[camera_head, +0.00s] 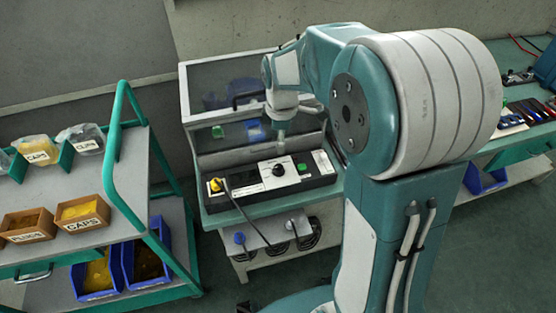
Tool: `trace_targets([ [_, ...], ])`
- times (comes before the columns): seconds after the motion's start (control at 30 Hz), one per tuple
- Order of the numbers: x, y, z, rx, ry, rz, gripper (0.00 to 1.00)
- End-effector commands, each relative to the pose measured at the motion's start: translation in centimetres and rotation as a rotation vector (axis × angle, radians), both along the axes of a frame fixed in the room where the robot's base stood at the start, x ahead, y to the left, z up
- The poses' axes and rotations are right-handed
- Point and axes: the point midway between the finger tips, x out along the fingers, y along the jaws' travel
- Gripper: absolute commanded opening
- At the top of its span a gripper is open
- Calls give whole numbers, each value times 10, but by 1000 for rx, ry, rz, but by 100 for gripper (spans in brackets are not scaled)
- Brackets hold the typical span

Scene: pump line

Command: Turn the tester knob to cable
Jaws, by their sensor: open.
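The dial's lettering and the knob's pointer are too small to read. My gripper (282,143) hangs down from my arm just above and behind the knob in the picture, apart from it. It is open and looks empty, though its fingers are small here.
A yellow connector (216,184) with a black cable sits at the tester's left end. A green button (302,168) is right of the dial. The clear hood (200,88) stands behind. A green-framed cart (115,180) with bins is at left; a bench (520,140) with tools is at right.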

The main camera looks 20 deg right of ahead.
Motion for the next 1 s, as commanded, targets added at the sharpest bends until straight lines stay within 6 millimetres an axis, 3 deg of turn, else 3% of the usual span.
trace_targets([
  [0.27, 4, 0, -23, 0, 17, 40, 73],
  [0.7, 4, 0, -99, 0, 15, 38, 73],
  [1.0, 4, 0, -115, 0, 12, 38, 73],
])
